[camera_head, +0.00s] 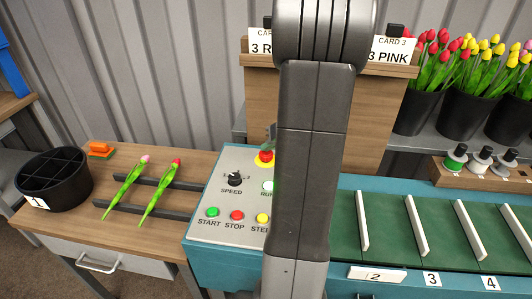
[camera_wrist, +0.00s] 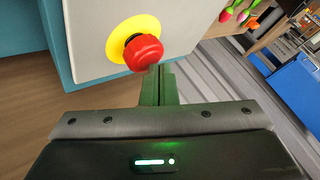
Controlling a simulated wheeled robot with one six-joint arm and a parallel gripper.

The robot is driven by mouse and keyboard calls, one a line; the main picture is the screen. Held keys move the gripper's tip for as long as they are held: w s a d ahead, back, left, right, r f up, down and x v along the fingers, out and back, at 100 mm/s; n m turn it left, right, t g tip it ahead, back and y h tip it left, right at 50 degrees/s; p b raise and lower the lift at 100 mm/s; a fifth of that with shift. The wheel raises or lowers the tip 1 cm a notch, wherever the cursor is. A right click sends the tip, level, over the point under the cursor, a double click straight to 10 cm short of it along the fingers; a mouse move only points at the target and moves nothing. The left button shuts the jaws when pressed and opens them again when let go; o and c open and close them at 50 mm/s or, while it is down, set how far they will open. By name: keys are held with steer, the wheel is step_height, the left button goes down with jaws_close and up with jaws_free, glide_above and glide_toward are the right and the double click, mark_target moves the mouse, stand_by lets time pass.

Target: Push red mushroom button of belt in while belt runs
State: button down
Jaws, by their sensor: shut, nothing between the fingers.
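The red mushroom button (camera_wrist: 143,52) stands out from its yellow disc (camera_wrist: 118,32) on the pale control panel (camera_wrist: 88,50). In the head view the button (camera_head: 266,156) is at the panel's top right, partly hidden by my arm. My gripper (camera_wrist: 159,72) is shut and empty. Its fingertips are close beside the button's lower right edge in the wrist view; I cannot tell whether they touch. The belt (camera_head: 386,225) is green with white slats. One still view does not show whether it runs. The RUN lamp (camera_head: 267,186) looks pale green.
Speed knob (camera_head: 235,178), green START (camera_head: 212,212), red STOP (camera_head: 237,215) and a yellow button (camera_head: 263,218) share the panel. Two tulips (camera_head: 160,191) lie on rails at left, by a black bin (camera_head: 53,181). A wooden card stand (camera_head: 262,100) rises behind the panel.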

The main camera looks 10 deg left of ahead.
steer(key=shift+f, duration=0.2)
steer(key=shift+r, duration=0.85)
steer(key=shift+r+p, duration=1.35)
steer(key=shift+r, duration=1.15)
steer(key=shift+f, duration=0.1)
steer(key=shift+f, duration=0.65)
steer(key=r+p, duration=0.1)
steer(key=p, duration=0.3)
steer(key=shift+r, duration=0.1)
